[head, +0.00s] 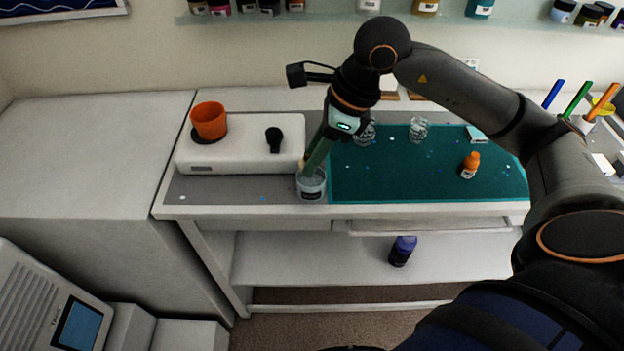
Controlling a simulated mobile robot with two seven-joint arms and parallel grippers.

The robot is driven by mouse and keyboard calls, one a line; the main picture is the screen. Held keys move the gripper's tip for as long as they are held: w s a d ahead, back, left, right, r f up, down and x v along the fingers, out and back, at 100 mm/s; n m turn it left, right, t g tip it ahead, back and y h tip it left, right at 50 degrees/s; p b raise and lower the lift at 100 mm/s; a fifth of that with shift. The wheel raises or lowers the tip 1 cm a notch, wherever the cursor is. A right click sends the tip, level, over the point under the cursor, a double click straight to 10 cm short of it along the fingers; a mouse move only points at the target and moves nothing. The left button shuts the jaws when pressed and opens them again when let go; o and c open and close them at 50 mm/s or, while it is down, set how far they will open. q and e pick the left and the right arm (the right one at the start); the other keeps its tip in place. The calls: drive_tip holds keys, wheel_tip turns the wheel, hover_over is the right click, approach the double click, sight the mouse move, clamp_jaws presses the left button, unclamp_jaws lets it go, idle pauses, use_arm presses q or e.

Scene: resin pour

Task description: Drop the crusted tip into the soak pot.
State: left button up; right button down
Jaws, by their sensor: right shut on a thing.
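The soak pot (312,190), a small clear jar with a grey-blue label, stands near the front edge of the worktable, at the left edge of the teal mat. My right gripper (311,165) points down at the pot from above, its fingers at or just over the mouth. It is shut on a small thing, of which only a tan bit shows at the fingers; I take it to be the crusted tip. Most of it is hidden, and I cannot tell whether it is inside the rim. My left gripper is not in view.
A white machine (242,146) with an orange cup (209,120) stands left of the pot. On the teal mat (400,178) are two clear cups and an orange bottle (470,164). A dark blue bottle (402,251) stands on the lower shelf. The mat's front middle is clear.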

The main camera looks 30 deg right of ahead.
wheel_tip(320, 180, up, 4)
drive_tip(key=d+m+t+h, duration=0.2)
drive_tip(key=d+m+h, duration=0.15)
drive_tip(key=m, duration=0.75)
drive_tip(key=f+b, duration=0.2)
drive_tip(key=f, duration=0.3)
drive_tip(key=shift+w+a+b, duration=0.35)
drive_tip(key=shift+b, duration=0.05)
drive_tip(key=shift+r, duration=0.1)
drive_tip(key=c, duration=0.5)
unclamp_jaws()
drive_tip(key=shift+r, duration=0.1)
